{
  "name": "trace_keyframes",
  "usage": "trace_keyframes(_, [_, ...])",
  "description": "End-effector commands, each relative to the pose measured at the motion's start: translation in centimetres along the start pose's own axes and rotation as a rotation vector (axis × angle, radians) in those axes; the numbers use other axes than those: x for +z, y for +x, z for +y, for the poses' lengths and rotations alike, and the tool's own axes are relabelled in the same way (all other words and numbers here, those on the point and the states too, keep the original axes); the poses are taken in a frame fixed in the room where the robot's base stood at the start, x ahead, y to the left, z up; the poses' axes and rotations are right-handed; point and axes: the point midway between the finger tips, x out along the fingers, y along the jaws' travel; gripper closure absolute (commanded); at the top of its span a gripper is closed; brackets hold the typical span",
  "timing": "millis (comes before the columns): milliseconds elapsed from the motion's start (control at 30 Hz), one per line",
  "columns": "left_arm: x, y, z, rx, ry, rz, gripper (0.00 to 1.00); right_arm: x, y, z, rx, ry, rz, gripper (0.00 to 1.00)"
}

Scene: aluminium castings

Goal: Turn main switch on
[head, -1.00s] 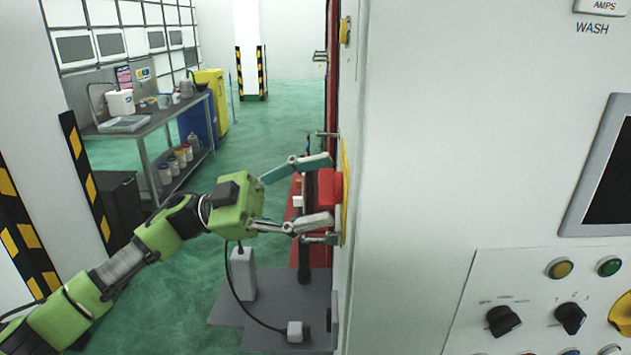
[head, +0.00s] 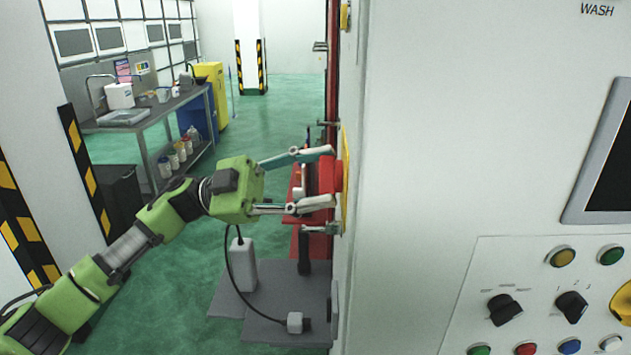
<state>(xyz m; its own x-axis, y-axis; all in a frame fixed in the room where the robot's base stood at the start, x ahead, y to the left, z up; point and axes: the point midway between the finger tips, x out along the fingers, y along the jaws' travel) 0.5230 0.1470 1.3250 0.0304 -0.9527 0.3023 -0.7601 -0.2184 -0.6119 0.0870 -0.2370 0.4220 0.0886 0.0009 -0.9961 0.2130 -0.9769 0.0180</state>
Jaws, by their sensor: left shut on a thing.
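The main switch is a red rotary handle (head: 327,175) on a yellow plate (head: 345,180), on the narrow left side of the white cabinet (head: 440,120). My left gripper (head: 330,177), on a green arm from the left, has one finger above the handle and one below it. Its fingers are shut on the red handle. The handle is seen edge-on, so its exact angle cannot be told. My right gripper is not in view.
The cabinet front carries a screen (head: 605,165), black knobs (head: 505,309) and several coloured buttons. A grey workbench (head: 165,115) and striped pillars (head: 85,170) stand at the left. Green floor (head: 275,125) is open between bench and cabinet.

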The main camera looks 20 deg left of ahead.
Motion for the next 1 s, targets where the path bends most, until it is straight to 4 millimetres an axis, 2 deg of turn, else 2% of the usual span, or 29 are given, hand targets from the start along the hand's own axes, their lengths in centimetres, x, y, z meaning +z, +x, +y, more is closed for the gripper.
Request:
trace_keyframes(400, [0.1,0.0,-0.2,0.143,0.349,0.001,0.77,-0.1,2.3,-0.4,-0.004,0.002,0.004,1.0])
trace_keyframes(700, [-0.1,0.1,-0.4,0.246,0.597,0.0,0.77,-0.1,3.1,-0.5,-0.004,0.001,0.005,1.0])
trace_keyframes(1000, [-0.1,0.1,-0.4,0.319,0.77,0.0,0.77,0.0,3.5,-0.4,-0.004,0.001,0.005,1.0])
